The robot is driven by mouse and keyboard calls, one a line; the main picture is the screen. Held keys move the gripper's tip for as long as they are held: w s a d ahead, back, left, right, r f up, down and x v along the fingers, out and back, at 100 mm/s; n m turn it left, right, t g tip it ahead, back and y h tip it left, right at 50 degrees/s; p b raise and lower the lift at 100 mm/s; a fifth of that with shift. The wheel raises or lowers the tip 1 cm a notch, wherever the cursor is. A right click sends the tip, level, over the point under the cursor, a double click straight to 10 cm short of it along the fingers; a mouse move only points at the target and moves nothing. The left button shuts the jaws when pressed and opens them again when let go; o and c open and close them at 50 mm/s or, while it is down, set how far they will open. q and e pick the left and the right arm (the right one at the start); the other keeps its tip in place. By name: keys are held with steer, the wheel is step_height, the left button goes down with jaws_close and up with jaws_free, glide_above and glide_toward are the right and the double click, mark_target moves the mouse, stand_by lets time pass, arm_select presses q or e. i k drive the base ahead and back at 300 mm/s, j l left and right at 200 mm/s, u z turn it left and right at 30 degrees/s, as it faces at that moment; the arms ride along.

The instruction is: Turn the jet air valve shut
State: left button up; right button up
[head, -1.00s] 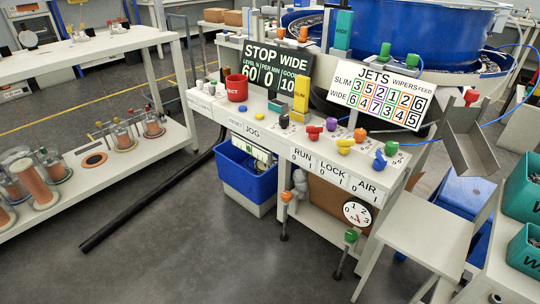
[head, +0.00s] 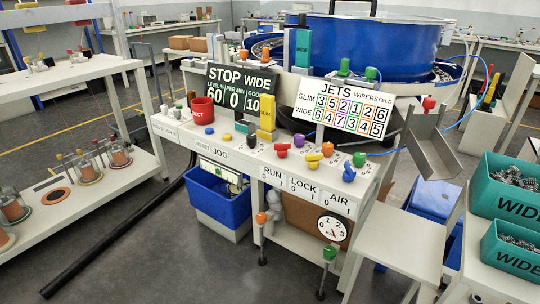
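A blue lever (head: 349,172) stands on the console top above the label AIR 0 1 (head: 340,203); it looks like the air valve's handle, though I cannot tell its exact setting. A yellow lever (head: 314,160) sits above LOCK, and a red lever (head: 282,150) above RUN. Neither of my grippers shows in the head view.
The console (head: 205,138) carries a red cup (head: 203,111), several knobs, a STOP WIDE display (head: 242,88) and a JETS board (head: 346,108). A blue bowl (head: 365,45) stands behind. Teal WIDE bins (head: 500,195) are at right, a blue bin (head: 215,196) below. The floor in front is clear.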

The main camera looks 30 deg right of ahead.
mark_target(349, 174)
steer(key=z, duration=1.5)
